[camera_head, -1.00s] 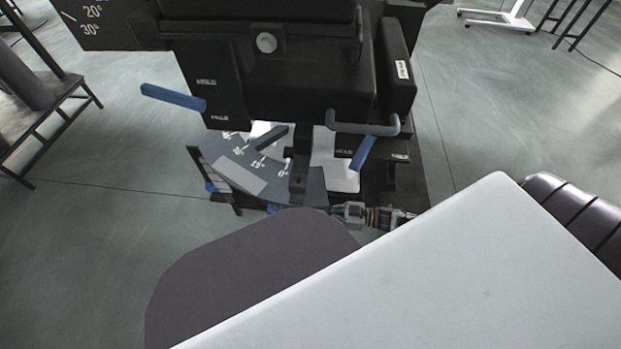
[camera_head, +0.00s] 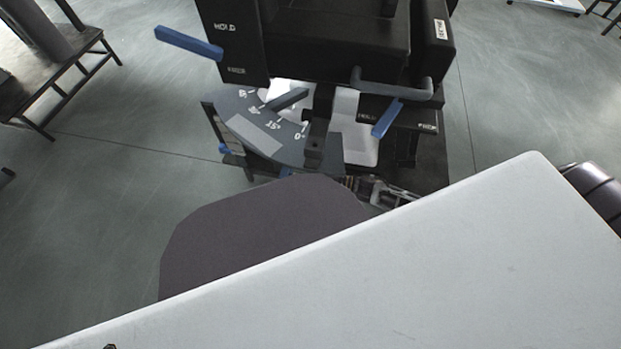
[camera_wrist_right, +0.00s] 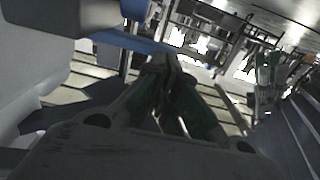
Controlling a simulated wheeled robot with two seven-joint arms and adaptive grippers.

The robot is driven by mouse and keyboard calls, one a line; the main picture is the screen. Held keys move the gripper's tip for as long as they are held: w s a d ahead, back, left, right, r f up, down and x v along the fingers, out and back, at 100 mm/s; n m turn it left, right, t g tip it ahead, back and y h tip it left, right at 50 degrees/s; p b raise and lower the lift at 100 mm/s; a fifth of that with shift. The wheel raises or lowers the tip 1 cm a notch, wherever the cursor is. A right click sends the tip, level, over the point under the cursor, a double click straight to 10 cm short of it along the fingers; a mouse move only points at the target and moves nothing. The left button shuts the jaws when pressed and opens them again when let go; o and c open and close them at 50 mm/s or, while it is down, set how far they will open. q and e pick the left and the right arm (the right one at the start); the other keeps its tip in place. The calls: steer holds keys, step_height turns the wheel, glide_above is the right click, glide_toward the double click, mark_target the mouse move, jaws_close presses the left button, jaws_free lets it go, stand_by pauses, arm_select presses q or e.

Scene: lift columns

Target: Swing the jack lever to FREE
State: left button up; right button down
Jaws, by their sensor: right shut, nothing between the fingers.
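The other lever (camera_head: 388,118) is lower right, slanting down between two small labels too small to read surely. I cannot tell which is the jack lever. My right gripper (camera_head: 392,194) is low, below the right lever and apart from it in the head view. In the right wrist view its fingers (camera_wrist_right: 172,85) are shut and empty, with a blue bar (camera_wrist_right: 130,42) close by at upper left. My left gripper is not in view.
A grey angle dial (camera_head: 255,125) with a pointer sits under the column, left of the right lever. A grey bent handle (camera_head: 392,86) projects just above that lever. A dark bench (camera_head: 60,75) stands at far left. Open floor (camera_head: 110,190) lies left of the column.

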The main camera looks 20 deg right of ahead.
steer(key=shift+b+x, duration=0.3)
steer(key=shift+x, duration=0.55)
steer(key=shift+w, duration=0.1)
